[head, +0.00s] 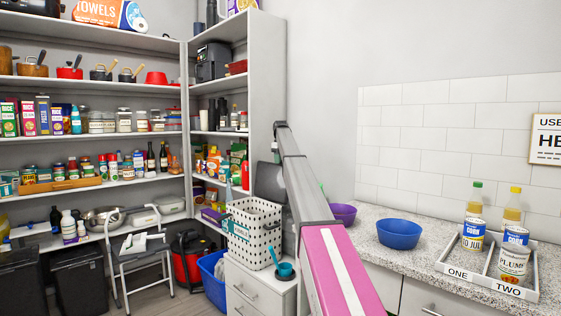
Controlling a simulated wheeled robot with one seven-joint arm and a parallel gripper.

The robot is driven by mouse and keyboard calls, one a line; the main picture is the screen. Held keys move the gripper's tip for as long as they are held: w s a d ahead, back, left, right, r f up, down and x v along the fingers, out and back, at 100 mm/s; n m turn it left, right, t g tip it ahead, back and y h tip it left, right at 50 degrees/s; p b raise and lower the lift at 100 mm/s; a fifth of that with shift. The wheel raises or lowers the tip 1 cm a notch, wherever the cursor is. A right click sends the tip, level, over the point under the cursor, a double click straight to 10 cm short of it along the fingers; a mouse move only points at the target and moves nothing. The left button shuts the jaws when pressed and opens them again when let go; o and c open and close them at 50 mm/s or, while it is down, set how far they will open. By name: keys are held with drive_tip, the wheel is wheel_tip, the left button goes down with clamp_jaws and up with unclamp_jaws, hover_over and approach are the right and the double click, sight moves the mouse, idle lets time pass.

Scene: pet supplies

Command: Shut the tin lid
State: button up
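A tin with a cream label reading "PLUMP" (513,264) stands upright at the front of the right compartment, marked TWO, of a white tray (461,272) on the counter. A blue corn tin (516,235) stands behind it. Another blue-labelled tin (473,235) stands in the left compartment, marked ONE. The tins are small in view, and I cannot make out an open lid on any of them. My arm, with a pink link, crosses the middle of the view, well left of the tray. My gripper's fingers do not show.
Bottles with a green cap (475,198) and a yellow cap (513,203) stand behind the tins. A blue bowl (399,234) and a purple bowl (342,214) sit left on the counter (400,262). A white basket (250,232) and teal cup (285,270) stand on the lower cabinet. Stocked shelves fill the left.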

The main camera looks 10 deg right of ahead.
clamp_jaws()
drive_tip(key=shift+s+a, duration=0.3)
drive_tip(key=shift+a, duration=0.1)
drive_tip(key=s+a+f+t+h, duration=0.3)
drive_tip(key=s+a+h, duration=0.15)
drive_tip(key=a, duration=0.35)
drive_tip(key=s+a+f+t+h, duration=0.2)
drive_tip(key=s+a+h, duration=0.2)
drive_tip(key=s+a, duration=0.3)
drive_tip(key=shift+s+a+f+t+h, duration=0.75)
drive_tip(key=shift+a+f, duration=0.55)
drive_tip(key=shift+f, duration=1.8)
drive_tip(key=shift+s+a+f+t+h, duration=0.5)
drive_tip(key=shift+a+f+t+h, duration=0.5)
drive_tip(key=shift+f, duration=2.1)
drive_tip(key=shift+s+a+f+t+h, duration=0.6)
drive_tip(key=shift+a+f+h, duration=0.7)
drive_tip(key=shift+f, duration=1.8)
